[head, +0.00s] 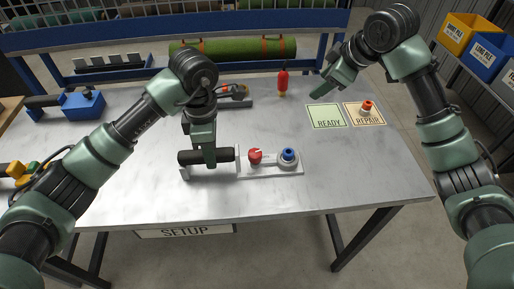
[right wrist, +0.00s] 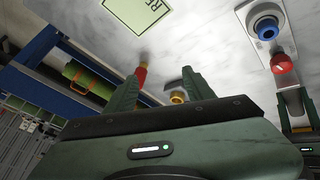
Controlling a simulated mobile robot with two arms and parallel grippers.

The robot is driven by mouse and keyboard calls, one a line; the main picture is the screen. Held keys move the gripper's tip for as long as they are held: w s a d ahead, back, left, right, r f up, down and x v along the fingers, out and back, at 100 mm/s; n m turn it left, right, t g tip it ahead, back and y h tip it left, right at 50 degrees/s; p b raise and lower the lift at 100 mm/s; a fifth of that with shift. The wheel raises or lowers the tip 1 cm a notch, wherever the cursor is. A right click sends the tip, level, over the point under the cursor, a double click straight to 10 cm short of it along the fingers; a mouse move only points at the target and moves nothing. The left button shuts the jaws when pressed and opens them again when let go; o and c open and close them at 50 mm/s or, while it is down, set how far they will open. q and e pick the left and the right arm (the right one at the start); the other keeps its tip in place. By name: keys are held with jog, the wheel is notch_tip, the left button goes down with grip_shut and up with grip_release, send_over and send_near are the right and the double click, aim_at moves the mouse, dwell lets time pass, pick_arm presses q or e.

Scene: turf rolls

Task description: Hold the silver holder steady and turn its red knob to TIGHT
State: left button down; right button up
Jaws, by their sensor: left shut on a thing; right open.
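The silver holder (head: 270,171) lies on the grey table near its front edge, with a black handle (head: 226,155) at its left. Its red knob (head: 255,157) sits left of a blue knob (head: 288,156); a pale mark shows on the red knob, but no lettering is legible. My left gripper (head: 209,161) is shut on the black handle from above. My right gripper (head: 320,91) is open, above the table's back right, apart from the holder. In the right wrist view, its open fingers (right wrist: 158,90) show, with the red knob (right wrist: 283,63) at the upper right.
A red-and-yellow tool (head: 283,82) stands at the back of the table. A READY card (head: 327,116) and a REPAIR card (head: 364,114) with a red-topped part lie at the right. A blue tool (head: 80,103) is at the left. The table around the knobs is clear.

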jog(key=s+a+n+g+y, duration=0.2)
jog(key=s+a+g, duration=0.1)
jog(key=s+a, duration=0.55)
jog(key=n+g, duration=0.1)
jog(key=g, duration=0.1)
send_near(255, 153)
jog(key=x, duration=0.7)
jog(key=shift+w+a+f, duration=0.1)
jog(key=shift+a+f, duration=0.1)
jog(key=shift+f, duration=0.1)
jog(key=shift+a+f, duration=0.2)
jog(key=shift+f, duration=0.3)
grip_shut()
